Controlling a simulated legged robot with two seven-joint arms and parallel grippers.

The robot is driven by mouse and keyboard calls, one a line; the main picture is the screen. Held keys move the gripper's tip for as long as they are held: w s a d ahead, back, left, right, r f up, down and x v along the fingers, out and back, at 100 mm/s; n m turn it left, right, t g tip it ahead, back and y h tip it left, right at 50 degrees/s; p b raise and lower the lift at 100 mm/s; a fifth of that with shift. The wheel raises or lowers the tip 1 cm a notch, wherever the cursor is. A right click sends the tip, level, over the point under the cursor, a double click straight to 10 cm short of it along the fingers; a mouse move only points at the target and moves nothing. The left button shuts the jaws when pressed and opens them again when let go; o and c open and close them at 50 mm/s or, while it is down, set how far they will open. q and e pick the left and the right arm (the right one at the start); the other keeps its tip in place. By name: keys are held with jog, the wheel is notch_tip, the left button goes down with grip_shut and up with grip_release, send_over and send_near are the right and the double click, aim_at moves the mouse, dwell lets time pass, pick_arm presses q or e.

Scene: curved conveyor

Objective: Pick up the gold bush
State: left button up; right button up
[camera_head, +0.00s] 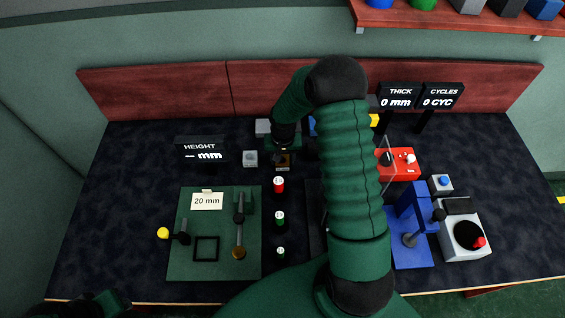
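My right arm rises from the bottom middle and bends over at the top. Its gripper (283,150) points down at the back middle of the table. A small brown-gold piece (283,163) shows right at its fingertips. It may be the gold bush, but it is too small and too covered to be sure. I cannot tell whether the fingers are closed on it. A round gold-brown piece (239,253) sits at the lower end of a grey tool on the green mat (185,262). Part of my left arm shows at the bottom left edge; its fingers cannot be made out.
A grey block (250,158) stands just left of the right gripper. Red and green bottle-like pieces (279,186) line the mat's right side. A red device (404,164), a blue press (412,240) and a grey box (465,238) stand right. My arm hides the table's middle.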

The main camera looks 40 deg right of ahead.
jog(key=shift+d, duration=0.15)
jog(key=c, duration=0.5)
jog(key=shift+a, duration=0.2)
grip_shut()
jog(key=shift+a, duration=0.1)
jog(key=shift+r, duration=0.15)
